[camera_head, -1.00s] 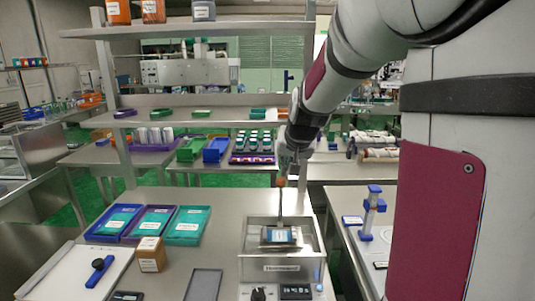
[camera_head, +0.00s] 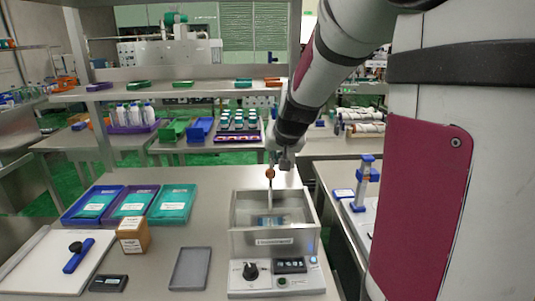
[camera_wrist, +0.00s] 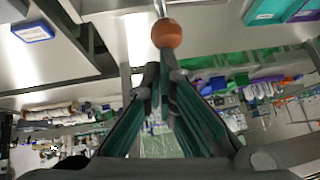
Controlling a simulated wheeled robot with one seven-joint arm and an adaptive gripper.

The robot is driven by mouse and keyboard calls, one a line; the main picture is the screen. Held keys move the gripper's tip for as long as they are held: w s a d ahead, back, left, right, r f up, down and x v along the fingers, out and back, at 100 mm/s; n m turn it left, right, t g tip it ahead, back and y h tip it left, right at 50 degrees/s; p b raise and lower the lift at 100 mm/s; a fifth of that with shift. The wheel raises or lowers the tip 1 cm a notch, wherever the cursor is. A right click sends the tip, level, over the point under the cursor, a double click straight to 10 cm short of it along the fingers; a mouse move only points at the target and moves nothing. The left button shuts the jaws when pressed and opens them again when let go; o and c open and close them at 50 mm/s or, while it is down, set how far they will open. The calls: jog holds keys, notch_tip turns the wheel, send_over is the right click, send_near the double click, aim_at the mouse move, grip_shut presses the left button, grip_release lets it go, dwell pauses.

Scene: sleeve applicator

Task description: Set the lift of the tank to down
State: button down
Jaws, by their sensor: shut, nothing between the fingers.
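The metal tank (camera_head: 246,242) stands at the front right of the bench, with a control panel on its front side. The lift's thin upright rod (camera_head: 270,196) rises from the tank and carries an orange-brown ball knob (camera_head: 270,173). A blue-and-white labelled item (camera_head: 271,221) sits low inside the tank, below the rim. My gripper (camera_head: 284,160) is just above and beside the knob. In the wrist view the shut, empty fingers (camera_wrist: 160,78) are close to the knob (camera_wrist: 166,33); I cannot tell whether they touch it.
The panel has a black dial (camera_head: 250,271) and a display (camera_head: 290,265). Blue, purple and teal trays (camera_head: 172,204), a brown box (camera_head: 132,236) and a grey tray (camera_head: 190,268) lie to the left. A side table with a blue-and-white stand (camera_head: 362,185) is at right.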

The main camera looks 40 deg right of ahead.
jog(key=shift+s+f, duration=0.1)
jog(key=shift+f, duration=0.15)
